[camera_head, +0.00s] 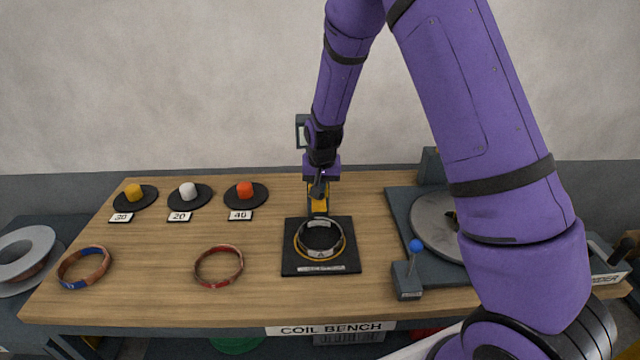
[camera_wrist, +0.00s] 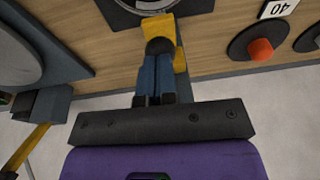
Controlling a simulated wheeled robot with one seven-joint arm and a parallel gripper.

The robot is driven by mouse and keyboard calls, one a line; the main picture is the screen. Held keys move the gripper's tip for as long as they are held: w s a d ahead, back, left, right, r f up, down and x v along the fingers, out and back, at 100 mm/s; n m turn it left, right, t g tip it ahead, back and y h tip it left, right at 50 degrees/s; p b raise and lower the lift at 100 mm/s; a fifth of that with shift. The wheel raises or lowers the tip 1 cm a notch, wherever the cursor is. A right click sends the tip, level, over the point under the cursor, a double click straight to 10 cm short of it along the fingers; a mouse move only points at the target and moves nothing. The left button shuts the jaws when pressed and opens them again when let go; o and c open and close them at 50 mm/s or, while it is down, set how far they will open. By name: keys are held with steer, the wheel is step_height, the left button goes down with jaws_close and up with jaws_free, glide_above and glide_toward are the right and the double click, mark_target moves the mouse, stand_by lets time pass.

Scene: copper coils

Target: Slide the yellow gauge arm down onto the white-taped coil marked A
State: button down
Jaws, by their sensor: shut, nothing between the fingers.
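The white-taped coil marked A (camera_head: 320,252) sits on a black square plate (camera_head: 291,262) at the middle of the bench. Its edge shows at the top of the wrist view (camera_wrist: 150,5). The yellow gauge arm (camera_head: 318,207) is just behind the plate, in front of an upright post with a small display (camera_head: 301,133). The yellow arm also shows in the wrist view (camera_wrist: 158,26). My gripper (camera_head: 319,190) is shut, its fingertips pointing down at the yellow arm. In the wrist view a dark rounded piece (camera_wrist: 159,46) lies at the fingertips; I cannot tell whether they touch it.
Blue-taped (camera_head: 84,267) and red-taped (camera_head: 219,266) coils lie to the left. Black discs with yellow (camera_head: 134,192), white (camera_head: 188,190) and red (camera_head: 244,189) plugs stand behind them. A blue-knobbed lever (camera_head: 415,246) and a grey turntable (camera_head: 432,222) are at the right.

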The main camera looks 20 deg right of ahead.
mark_target(321, 197)
steer(key=x, duration=0.2)
steer(key=s+x, duration=0.1)
steer(key=x, duration=0.2)
steer(key=shift+f, duration=0.3)
steer(key=shift+s+f, duration=0.2)
steer(key=shift+f, duration=0.05)
steer(key=shift+s, duration=0.1)
steer(key=shift+r, duration=0.15)
steer(key=v, duration=1.4)
steer(key=shift+w+r, duration=0.2)
steer(key=shift+w, duration=0.15)
